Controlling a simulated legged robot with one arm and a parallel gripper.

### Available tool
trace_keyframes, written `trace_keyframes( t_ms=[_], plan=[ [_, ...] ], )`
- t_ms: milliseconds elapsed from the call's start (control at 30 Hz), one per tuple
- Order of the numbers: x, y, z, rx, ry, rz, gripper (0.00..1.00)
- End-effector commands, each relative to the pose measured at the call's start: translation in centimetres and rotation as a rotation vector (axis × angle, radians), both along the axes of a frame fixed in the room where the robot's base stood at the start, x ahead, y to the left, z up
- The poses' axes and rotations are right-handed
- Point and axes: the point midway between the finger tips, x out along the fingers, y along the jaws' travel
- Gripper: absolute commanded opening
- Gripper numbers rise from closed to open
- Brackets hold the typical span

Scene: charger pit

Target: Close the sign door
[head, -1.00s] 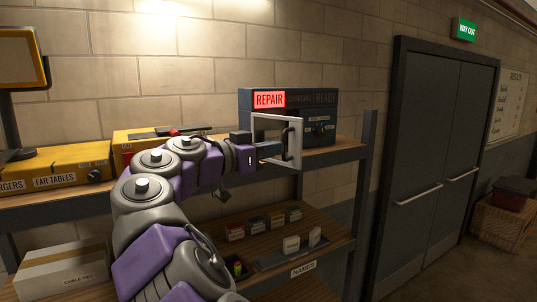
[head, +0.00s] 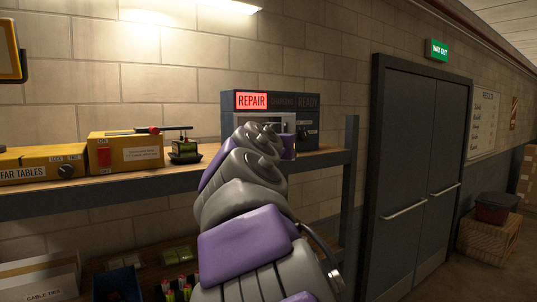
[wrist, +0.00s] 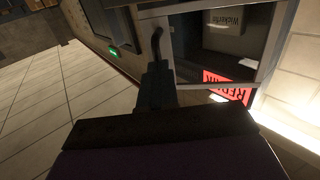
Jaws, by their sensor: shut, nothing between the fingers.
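The sign box (head: 305,99) is dark blue and stands on the upper shelf in the head view, with its REPAIR panel (head: 252,101) lit red. Its small pale-framed door (head: 270,118) shows only in part behind my arm. In the wrist view the door frame (wrist: 277,45) surrounds a dark pane, with the red REPAIR panel (wrist: 228,88) beside it, turned over. A dark bent handle (wrist: 156,40) is on the door's edge. My gripper (wrist: 155,72) is shut and empty, close to the handle; contact is unclear. I cannot tell whether the door is fully closed.
A shelf post (head: 350,180) is right of the sign box. Grey double doors (head: 420,180) stand further right.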

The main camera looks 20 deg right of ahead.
Motion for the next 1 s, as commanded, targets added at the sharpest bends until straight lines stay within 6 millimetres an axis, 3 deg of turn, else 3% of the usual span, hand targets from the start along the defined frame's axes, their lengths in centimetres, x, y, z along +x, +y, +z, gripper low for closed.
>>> trace_keyframes(
  t_ms=[167,600,1000],
  plan=[
    [1.3,-1.6,0.2,0.005,0.003,0.13,0.0],
    [3.7,-3.0,0.2,0.004,0.001,0.328,0.0],
    [5.5,-4.3,0.2,0.001,0.003,0.341,0.0]
  ],
)
